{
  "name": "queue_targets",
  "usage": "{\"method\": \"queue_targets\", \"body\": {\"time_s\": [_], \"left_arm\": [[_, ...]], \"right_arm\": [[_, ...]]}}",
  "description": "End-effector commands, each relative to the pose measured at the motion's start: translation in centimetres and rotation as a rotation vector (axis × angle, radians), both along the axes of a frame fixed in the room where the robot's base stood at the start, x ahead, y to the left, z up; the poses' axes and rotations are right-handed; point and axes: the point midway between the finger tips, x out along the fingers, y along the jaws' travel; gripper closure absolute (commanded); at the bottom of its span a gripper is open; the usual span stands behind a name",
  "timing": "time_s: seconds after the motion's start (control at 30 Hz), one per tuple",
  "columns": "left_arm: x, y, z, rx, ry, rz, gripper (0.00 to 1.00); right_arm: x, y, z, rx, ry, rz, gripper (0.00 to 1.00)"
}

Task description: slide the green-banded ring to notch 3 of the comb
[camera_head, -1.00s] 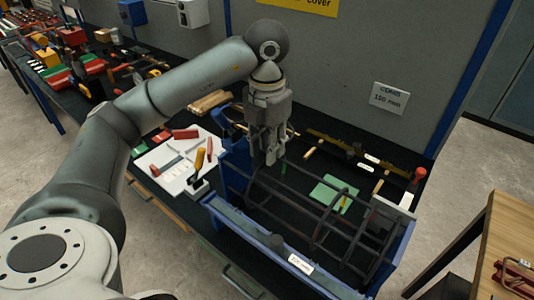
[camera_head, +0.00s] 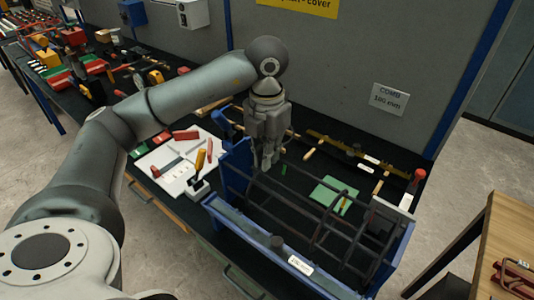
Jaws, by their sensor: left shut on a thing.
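The rebar cage (camera_head: 322,219) of dark rods and square rings lies in a blue stand (camera_head: 240,222). My left gripper (camera_head: 266,165) points down at the cage's left end, its fingers shut on what looks like a cage ring, mostly hidden by the fingers. A small green mark (camera_head: 284,170) shows just right of the fingertips; I cannot tell whether it is the ring's band. A long brown-yellow bar (camera_head: 335,143) with pale tags lies behind the cage and may be the comb; its notches are too small to number. My right gripper is out of view.
A wall sign (camera_head: 389,98) reads COMB 100 mm. A green pad (camera_head: 334,192) lies beyond the cage rods. A white board (camera_head: 172,165) with tools is to the left. A wooden table (camera_head: 483,245) stands at the right.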

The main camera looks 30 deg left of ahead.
Motion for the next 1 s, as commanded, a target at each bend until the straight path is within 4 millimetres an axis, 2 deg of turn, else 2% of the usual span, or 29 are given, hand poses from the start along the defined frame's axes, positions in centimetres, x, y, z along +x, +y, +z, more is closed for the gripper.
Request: {"method": "queue_targets", "body": {"time_s": [0.27, 0.5, 0.53, 0.7, 1.0], "left_arm": [[0.08, 0.28, -0.15, 0.000, -0.001, 0.001, 1.00], [0.06, 0.32, 0.09, 0.000, -0.001, 0.000, 1.00], [0.06, 0.32, 0.09, 0.000, -0.001, 0.000, 0.91], [0.06, 0.30, 0.08, 0.000, -0.001, 0.000, 0.72], [0.06, 0.27, 0.14, 0.000, -0.001, 0.000, 0.72]], "right_arm": [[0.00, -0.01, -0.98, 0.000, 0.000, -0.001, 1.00], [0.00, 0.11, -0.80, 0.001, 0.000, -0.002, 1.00], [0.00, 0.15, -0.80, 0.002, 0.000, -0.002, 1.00], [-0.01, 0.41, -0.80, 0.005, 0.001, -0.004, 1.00], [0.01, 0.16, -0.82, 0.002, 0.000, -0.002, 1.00]]}}
